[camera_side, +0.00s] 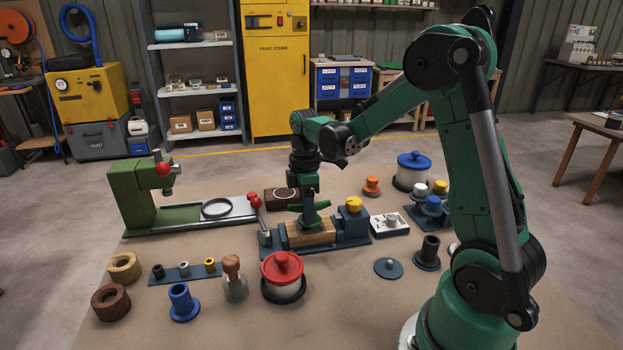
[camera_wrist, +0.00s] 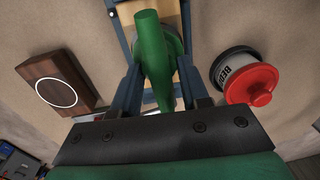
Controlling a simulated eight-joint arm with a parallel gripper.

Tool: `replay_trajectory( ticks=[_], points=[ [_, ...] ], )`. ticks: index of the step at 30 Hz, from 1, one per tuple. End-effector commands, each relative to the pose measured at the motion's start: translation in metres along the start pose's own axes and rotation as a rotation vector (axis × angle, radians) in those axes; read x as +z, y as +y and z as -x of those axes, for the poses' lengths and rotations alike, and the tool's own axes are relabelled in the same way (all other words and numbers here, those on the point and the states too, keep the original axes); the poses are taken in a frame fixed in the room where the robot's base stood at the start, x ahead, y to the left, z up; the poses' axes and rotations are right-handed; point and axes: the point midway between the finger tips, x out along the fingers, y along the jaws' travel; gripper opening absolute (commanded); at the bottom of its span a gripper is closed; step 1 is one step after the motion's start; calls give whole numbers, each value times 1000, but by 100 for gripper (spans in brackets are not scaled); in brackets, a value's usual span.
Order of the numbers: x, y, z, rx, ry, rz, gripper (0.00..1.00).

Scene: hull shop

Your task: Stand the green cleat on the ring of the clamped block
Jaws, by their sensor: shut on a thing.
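The green cleat (camera_side: 310,219) is upright, with its horns level and its foot at the top of the pale wooden block (camera_side: 301,238). I cannot tell whether the foot touches the block. The block sits clamped in a dark blue vise (camera_side: 345,240). Its ring is hidden under the cleat. My gripper (camera_side: 307,199) points straight down and is shut on the cleat. In the wrist view the cleat (camera_wrist: 150,42) lies between my two fingers (camera_wrist: 160,88), with its round foot over the pale block (camera_wrist: 175,8).
A dark brown block with a white ring (camera_side: 283,197) lies behind the vise. A red-lidded pot (camera_side: 283,277) stands in front. A green press (camera_side: 140,205) is at left, with a red-knobbed lever (camera_side: 255,202) close by. A white box (camera_side: 389,224) stands right of the vise.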

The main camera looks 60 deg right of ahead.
Motion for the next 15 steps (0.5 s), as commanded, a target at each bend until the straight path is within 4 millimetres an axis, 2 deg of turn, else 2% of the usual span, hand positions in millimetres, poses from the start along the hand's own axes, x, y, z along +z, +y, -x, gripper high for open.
replay_trajectory(
  ticks=[15],
  points=[
    [0, 1, -9, 0, 0, 0, 0]
  ],
)
